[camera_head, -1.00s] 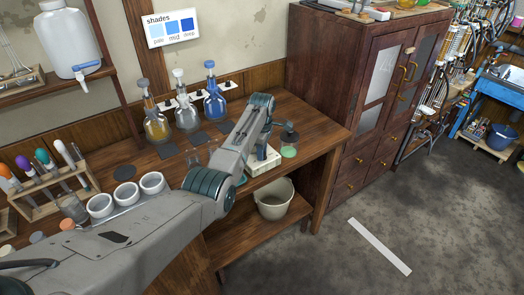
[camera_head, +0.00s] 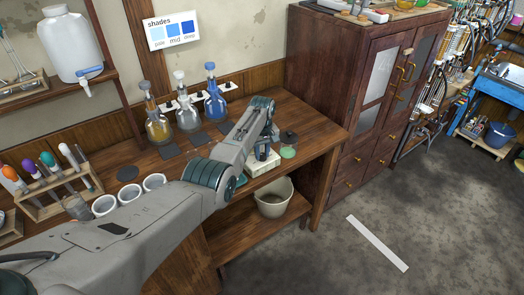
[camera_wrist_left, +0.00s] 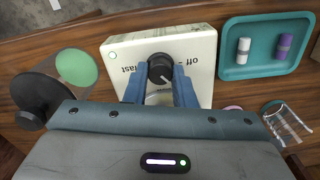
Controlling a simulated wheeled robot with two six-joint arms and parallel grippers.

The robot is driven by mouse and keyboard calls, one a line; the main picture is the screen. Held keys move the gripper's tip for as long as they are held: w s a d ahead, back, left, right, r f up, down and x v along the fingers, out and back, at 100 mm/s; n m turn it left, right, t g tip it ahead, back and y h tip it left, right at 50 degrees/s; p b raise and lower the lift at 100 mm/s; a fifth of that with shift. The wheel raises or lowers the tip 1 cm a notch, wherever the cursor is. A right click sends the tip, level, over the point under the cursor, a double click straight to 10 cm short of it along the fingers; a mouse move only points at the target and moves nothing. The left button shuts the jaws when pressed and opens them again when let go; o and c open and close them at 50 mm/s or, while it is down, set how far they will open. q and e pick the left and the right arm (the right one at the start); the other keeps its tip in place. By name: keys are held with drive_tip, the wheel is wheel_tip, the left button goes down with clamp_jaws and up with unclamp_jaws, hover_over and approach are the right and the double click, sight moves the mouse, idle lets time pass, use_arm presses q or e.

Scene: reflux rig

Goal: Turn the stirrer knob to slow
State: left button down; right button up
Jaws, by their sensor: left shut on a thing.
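The stirrer (camera_head: 262,164) is a cream box near the front right of the wooden bench, partly hidden behind my left arm. In the left wrist view the stirrer box (camera_wrist_left: 196,50) shows the words "off" and "fast" on its top, with other lettering partly covered. Its black knob (camera_wrist_left: 160,68) has a pale pointer line and sits between the two blue-grey fingers of my left gripper (camera_wrist_left: 161,84), which is shut on it. In the head view the fingertips are hidden behind my arm. My right gripper is not in view.
A teal tray (camera_wrist_left: 290,70) with two small vials lies beside the stirrer. A green-based jar (camera_wrist_left: 76,68), a black round thing (camera_wrist_left: 42,100) and a clear glass vessel (camera_wrist_left: 287,124) are close by. Flasks (camera_head: 188,115) stand along the back.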

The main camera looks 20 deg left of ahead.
sight(263, 154)
use_arm(q)
drive_tip(key=m, duration=0.3)
drive_tip(key=shift+w+r+m, duration=0.15)
drive_tip(key=shift+m, duration=0.15)
drive_tip(key=shift+m+p, duration=0.45)
drive_tip(key=shift+m, duration=1.45)
drive_tip(key=c, duration=1.3)
unclamp_jaws()
drive_tip(key=shift+o, duration=0.5)
drive_tip(key=shift+d, duration=0.1)
wheel_tip(263, 154, up, 11)
drive_tip(key=b, duration=0.2)
